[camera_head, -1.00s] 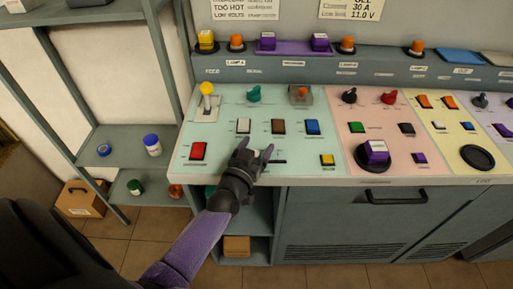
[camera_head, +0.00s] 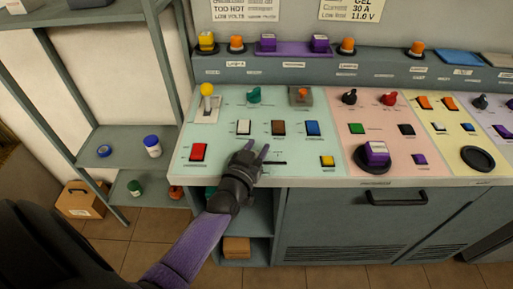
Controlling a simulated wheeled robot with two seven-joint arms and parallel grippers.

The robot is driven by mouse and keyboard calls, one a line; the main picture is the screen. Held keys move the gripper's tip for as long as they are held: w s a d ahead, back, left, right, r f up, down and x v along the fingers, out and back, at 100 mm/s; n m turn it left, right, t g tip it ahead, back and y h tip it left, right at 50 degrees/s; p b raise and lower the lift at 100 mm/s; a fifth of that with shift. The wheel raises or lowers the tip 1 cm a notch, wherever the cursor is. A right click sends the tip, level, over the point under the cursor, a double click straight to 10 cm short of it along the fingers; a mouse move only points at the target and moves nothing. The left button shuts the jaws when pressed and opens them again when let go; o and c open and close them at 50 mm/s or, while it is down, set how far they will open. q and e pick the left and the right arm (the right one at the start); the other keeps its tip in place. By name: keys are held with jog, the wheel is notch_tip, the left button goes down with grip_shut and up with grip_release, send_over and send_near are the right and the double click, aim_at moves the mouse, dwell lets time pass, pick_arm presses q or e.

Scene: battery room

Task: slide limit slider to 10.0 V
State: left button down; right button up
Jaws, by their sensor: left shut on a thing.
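My left gripper (camera_head: 256,148) is over the front part of the mint-green panel section (camera_head: 223,108), in front of the white and brown switches. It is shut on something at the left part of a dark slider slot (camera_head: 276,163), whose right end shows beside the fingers. The slider knob itself is hidden by the gripper. The slot's label and scale are too small to read. My right gripper is not in view.
A red button (camera_head: 198,152) is left of the gripper and a yellow button (camera_head: 327,161) right of it. White (camera_head: 244,127), brown (camera_head: 278,128) and blue (camera_head: 312,128) switches stand behind. A yellow-topped lever (camera_head: 207,95) rises at the back left.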

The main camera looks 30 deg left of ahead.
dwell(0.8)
pick_arm(q)
jog(key=shift+s+a+f, duration=0.1)
jog(key=shift+s+a, duration=0.35)
jog(key=shift+a, duration=0.25)
jog(key=shift+s+a, duration=0.4)
jog(key=shift+a, duration=0.25)
jog(key=c, duration=0.8)
grip_release()
jog(key=o, duration=0.5)
jog(key=shift+s+a, duration=0.1)
jog(key=shift+a, duration=0.05)
